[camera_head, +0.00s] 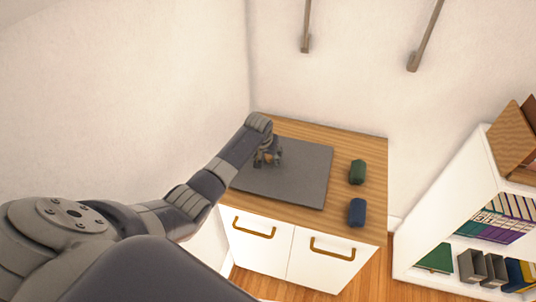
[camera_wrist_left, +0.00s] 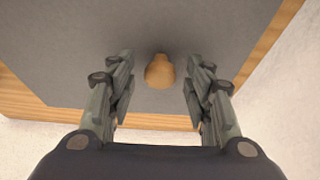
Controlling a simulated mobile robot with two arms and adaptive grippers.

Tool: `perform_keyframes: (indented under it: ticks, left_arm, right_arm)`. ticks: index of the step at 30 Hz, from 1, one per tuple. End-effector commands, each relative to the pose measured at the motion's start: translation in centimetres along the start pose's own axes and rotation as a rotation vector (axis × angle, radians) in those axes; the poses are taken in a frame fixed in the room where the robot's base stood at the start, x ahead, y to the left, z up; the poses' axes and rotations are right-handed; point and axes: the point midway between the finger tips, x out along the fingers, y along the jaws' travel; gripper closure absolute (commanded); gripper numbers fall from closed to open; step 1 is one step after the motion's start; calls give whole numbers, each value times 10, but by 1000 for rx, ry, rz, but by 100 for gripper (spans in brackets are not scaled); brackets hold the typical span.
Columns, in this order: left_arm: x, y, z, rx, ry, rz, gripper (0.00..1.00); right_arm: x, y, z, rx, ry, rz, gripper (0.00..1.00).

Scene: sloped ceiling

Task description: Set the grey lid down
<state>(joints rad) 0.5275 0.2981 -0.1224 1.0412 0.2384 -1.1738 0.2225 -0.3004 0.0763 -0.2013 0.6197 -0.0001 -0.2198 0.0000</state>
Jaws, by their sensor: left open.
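The grey lid (camera_head: 300,180) is a large flat square panel lying on the wooden top of a white cabinet. In the left wrist view the lid (camera_wrist_left: 200,25) fills most of the picture, with a tan knob (camera_wrist_left: 160,72) standing on it. My left gripper (camera_head: 271,160) is over the lid's back left part. Its fingers (camera_wrist_left: 160,85) are open, one on each side of the knob, with a gap on both sides. In the head view the gripper mostly hides the knob. My right gripper is not in view.
A green roll (camera_head: 357,172) and a blue roll (camera_head: 357,212) lie on the cabinet top (camera_head: 340,222) right of the lid. Walls stand close behind and left. A white shelf (camera_head: 440,215) with books is at the right. Two brown bars hang on the back wall.

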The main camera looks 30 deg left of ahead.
Motion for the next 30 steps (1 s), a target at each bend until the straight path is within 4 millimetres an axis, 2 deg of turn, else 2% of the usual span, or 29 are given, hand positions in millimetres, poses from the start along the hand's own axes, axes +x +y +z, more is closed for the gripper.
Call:
perform_keyframes:
  ticks: [8,18,24,30]
  left_arm:
    - [-22,0,-3,1,3,0,53]
    - [-82,0,-3,1,5,0,53]
    - [-111,0,-2,0,2,1,53]
    - [-123,0,-2,-1,-1,0,53]
  right_arm:
    - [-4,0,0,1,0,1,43]
    - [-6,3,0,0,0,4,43]
    - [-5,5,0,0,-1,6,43]
    - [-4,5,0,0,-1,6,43]
